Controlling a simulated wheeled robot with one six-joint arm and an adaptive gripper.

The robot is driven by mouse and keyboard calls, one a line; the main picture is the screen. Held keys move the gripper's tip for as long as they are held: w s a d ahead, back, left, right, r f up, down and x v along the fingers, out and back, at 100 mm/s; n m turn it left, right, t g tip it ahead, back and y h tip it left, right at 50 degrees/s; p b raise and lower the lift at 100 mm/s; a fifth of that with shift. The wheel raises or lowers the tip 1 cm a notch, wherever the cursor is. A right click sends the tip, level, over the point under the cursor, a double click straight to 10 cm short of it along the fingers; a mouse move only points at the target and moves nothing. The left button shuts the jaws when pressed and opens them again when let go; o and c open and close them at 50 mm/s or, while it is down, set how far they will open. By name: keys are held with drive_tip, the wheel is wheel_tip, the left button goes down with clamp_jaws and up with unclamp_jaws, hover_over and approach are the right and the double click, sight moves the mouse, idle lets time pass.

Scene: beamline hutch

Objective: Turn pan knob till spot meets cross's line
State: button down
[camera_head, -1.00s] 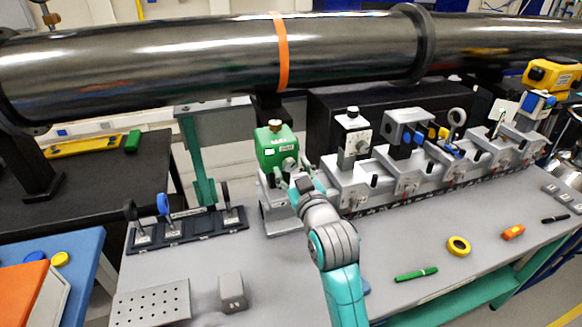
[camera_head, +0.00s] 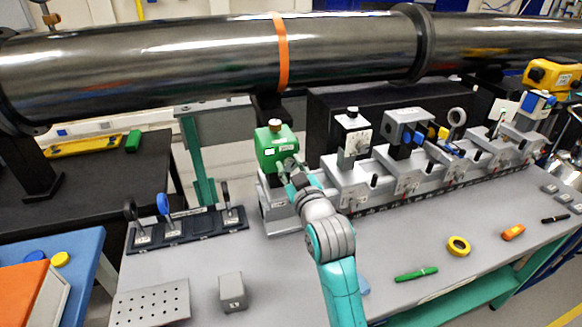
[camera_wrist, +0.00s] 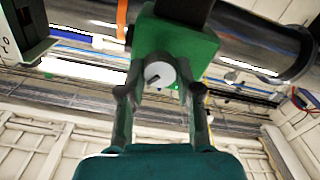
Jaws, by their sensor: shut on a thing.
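The green laser box (camera_head: 275,150) stands at the left end of the rail. In the wrist view the green box (camera_wrist: 178,40) fills the upper middle, with a round pale knob (camera_wrist: 160,74) bearing a dark slot mark on its face. My gripper (camera_wrist: 158,90) has one finger on each side of this knob and is shut on it. In the head view my gripper (camera_head: 288,178) is at the front of the box and hides the knob. A white card (camera_head: 501,109) stands near the rail's far right end; spot and cross are too small to make out.
A black optics holder (camera_head: 187,228) lies left. A grey block (camera_head: 232,291), green pen (camera_head: 416,274) and yellow tape roll (camera_head: 458,246) lie in front.

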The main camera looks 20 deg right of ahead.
drive_tip(key=shift+n, duration=0.4)
drive_tip(key=c, duration=0.8)
unclamp_jaws()
drive_tip(key=s, duration=1.2)
